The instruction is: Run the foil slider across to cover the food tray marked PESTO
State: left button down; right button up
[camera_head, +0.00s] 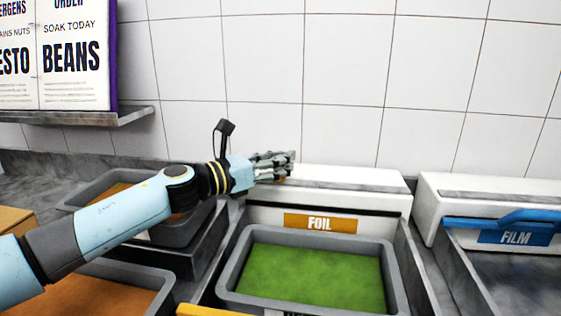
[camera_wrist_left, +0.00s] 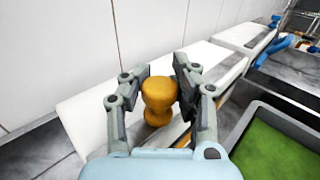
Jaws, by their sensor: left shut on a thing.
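The foil dispenser (camera_head: 345,185) is a white box with an orange FOIL label, at the back of the counter. My left gripper (camera_head: 293,165) is over its left end. In the left wrist view my left gripper (camera_wrist_left: 161,72) is shut on an orange knob (camera_wrist_left: 159,104) at the dispenser (camera_wrist_left: 90,110), one finger on each side. A grey tray of green food (camera_head: 312,278) sits in front of the dispenser, its top uncovered; its label is cut off at the bottom edge. It also shows in the left wrist view (camera_wrist_left: 275,150). My right gripper is not in view.
A film dispenser (camera_head: 465,190) with a blue handle (camera_head: 520,220) stands to the right. Trays with orange food (camera_head: 120,287) are on the left, partly behind my arm. A shelf with signs (camera_head: 70,117) hangs on the tiled wall.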

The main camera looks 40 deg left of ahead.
pick_arm(q)
jog(key=c, duration=1.5)
grip_release()
jog(key=shift+s+d+f, duration=0.1)
jog(key=shift+s+f, duration=0.05)
jog(key=shift+f, duration=0.15)
jog(key=o, duration=0.5)
jog(key=shift+s+r, duration=0.15)
jog(key=shift+r, duration=0.1)
jog(key=shift+o, duration=0.2)
notch_tip(320, 180, up, 10)
jog(key=shift+o, duration=0.2)
